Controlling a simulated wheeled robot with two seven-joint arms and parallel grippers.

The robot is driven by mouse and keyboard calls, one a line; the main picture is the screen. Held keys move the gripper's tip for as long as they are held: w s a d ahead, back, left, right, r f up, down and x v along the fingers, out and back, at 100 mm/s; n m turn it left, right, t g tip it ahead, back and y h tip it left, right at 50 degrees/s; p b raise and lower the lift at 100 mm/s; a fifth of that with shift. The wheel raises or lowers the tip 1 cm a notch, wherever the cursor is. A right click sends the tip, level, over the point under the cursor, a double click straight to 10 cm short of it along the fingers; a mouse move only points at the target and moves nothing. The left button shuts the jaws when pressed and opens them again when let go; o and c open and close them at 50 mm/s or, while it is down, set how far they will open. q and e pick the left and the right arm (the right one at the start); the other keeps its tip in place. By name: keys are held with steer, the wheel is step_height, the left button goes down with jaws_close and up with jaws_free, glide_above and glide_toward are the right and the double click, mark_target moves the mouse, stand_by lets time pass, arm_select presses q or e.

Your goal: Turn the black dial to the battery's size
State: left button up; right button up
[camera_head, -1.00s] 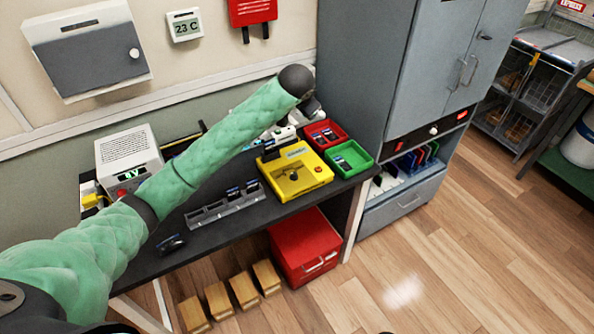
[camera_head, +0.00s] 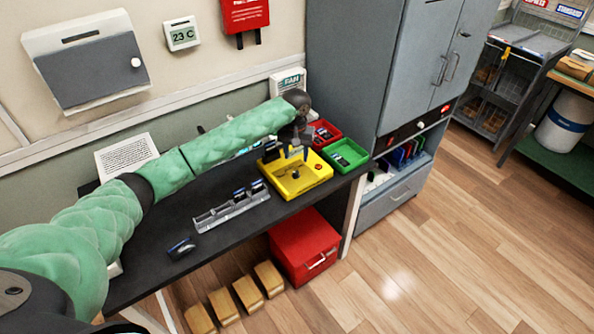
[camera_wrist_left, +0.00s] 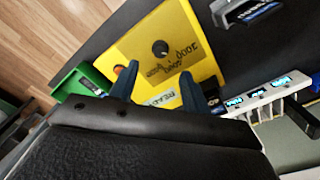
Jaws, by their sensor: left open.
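The yellow box (camera_head: 312,184) stands on the dark bench, and it also shows in the left wrist view (camera_wrist_left: 205,62). In the head view the dial (camera_head: 296,175) is a small dark spot. My left gripper (camera_head: 295,152) is open and empty above the back part of the box. In the left wrist view its two fingers (camera_wrist_left: 156,84) are apart, and the dial lies beyond their tips. I cannot tell which item is the battery.
A grey rack (camera_head: 232,207) with several dark pieces is left of the box. A green tray (camera_head: 347,156) and a red tray (camera_head: 325,132) sit to the right. A small dark item (camera_head: 181,248) lies near the bench's front edge. A grey cabinet (camera_head: 385,60) stands at the right.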

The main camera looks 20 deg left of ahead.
mark_target(296, 172)
arm_select(q)
steer(key=shift+f+n, duration=0.3)
steer(key=shift+f, duration=0.05)
steer(key=shift+f+p, duration=1.55)
steer(key=shift+f, duration=2)
arm_select(e)
steer(key=s+d+f, duration=0.1)
steer(key=s, duration=0.6)
steer(key=shift+d+f, duration=0.2)
arm_select(q)
steer(key=shift+c, duration=0.5)
steer(key=c, duration=0.9)
arm_select(e)
steer(key=shift+g, duration=0.3)
